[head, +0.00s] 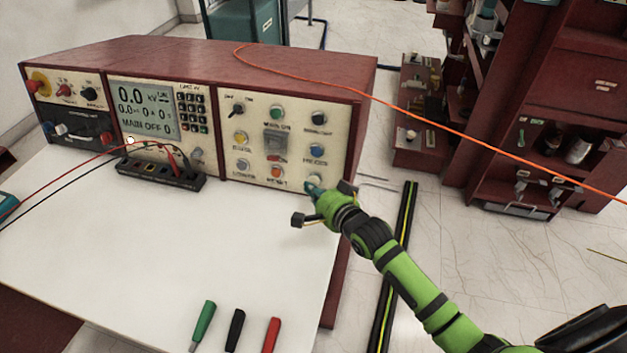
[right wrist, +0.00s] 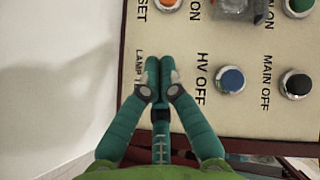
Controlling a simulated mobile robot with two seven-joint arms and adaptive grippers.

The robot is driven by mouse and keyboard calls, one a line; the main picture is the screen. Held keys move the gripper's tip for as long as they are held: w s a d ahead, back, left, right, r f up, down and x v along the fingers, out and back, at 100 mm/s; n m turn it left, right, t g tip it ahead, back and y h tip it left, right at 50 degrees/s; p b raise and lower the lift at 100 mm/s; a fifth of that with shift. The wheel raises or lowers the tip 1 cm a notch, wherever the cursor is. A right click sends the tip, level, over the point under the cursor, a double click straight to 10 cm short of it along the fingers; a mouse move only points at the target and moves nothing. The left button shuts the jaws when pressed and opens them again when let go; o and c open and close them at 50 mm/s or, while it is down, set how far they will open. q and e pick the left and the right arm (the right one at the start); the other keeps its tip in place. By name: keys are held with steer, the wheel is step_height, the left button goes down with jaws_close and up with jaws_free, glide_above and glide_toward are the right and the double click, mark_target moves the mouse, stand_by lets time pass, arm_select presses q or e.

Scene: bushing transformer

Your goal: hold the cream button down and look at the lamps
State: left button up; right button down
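The cream button is at the lower right of the control panel (head: 297,170), mostly hidden by my right gripper (head: 314,185). In the right wrist view my right gripper (right wrist: 160,66) has its fingers together, with the tips over the place beside the "LAMP T" lettering. I cannot tell whether the button is pressed in. The coloured lamps on the panel include green (head: 277,112), yellow (head: 240,137), blue (head: 316,149) and orange (head: 277,172). I cannot tell for sure whether any is lit. My left gripper is not in view.
The display (head: 144,108) on the red console reads 0.0 kV and MAIN OFF. A black socket strip (head: 160,176) with red and black leads stands before it. Green, black and red probes lie on the white table (head: 200,250). An orange cable (head: 420,111) crosses to the right.

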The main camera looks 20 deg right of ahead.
steer(key=shift+w+d, duration=0.1)
steer(key=shift+w, duration=0.05)
steer(key=shift+w+d+f, duration=0.1)
steer(key=shift+w+d, duration=0.05)
steer(key=shift+w, duration=0.05)
steer(key=shift+w+d, duration=0.25)
steer(key=shift+w, duration=0.1)
stand_by(1.7)
steer(key=shift+s+a+p, duration=0.35)
steer(key=shift+s+p, duration=0.1)
steer(key=shift+p, duration=0.25)
steer(key=shift+s+a, duration=0.15)
steer(key=shift+s, duration=0.1)
